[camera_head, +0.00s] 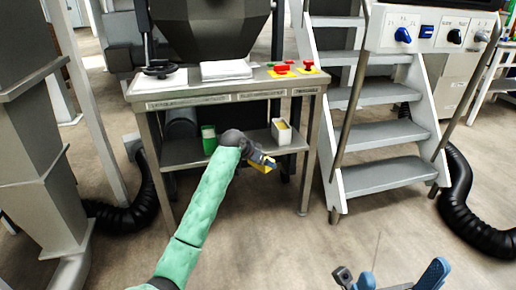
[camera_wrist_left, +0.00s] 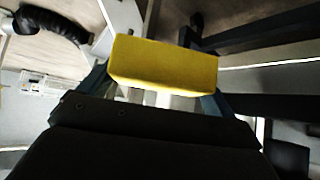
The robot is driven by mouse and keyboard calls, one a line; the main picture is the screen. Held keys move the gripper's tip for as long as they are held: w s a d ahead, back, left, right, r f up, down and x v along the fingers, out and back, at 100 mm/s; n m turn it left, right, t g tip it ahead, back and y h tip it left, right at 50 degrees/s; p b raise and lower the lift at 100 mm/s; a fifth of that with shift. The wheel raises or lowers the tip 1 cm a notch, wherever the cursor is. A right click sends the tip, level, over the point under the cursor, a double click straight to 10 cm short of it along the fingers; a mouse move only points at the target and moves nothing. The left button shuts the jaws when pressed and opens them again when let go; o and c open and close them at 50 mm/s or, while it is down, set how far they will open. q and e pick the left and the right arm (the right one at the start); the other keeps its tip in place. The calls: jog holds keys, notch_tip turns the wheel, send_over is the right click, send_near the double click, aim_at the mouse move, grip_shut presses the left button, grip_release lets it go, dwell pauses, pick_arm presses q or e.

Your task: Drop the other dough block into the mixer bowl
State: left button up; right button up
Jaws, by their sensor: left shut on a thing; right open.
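My left gripper (camera_head: 260,158) is shut on a yellow dough block (camera_wrist_left: 165,63). The block also shows in the head view (camera_head: 264,167), in front of the bench's lower shelf. In the left wrist view it spans the gap between the two fingers. My right gripper (camera_head: 392,280) is open and empty at the bottom edge of the head view. A large dark tapered vessel (camera_head: 210,28) stands above the bench at the top. I cannot tell for sure that it is the mixer bowl, and its inside is hidden.
A metal bench (camera_head: 230,98) carries red and yellow buttons (camera_head: 283,69). Its lower shelf holds a white container (camera_head: 281,135) with something yellowish inside and a green can (camera_head: 209,140). Steps (camera_head: 378,135) stand to the right. Black hoses (camera_head: 470,215) lie on the floor.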

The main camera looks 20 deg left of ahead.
pick_arm(q)
jog(key=s+d+n+y, duration=0.2)
jog(key=s+d, duration=0.2)
jog(key=s, duration=0.3)
jog(key=s+d+f+n+y, duration=0.1)
jog(key=s+d+n, duration=0.2)
jog(key=s, duration=0.5)
jog(key=shift+s+d+f+t+y, duration=0.15)
jog(key=shift+s+d+t+y, duration=0.1)
jog(key=shift+d+t+y, duration=0.25)
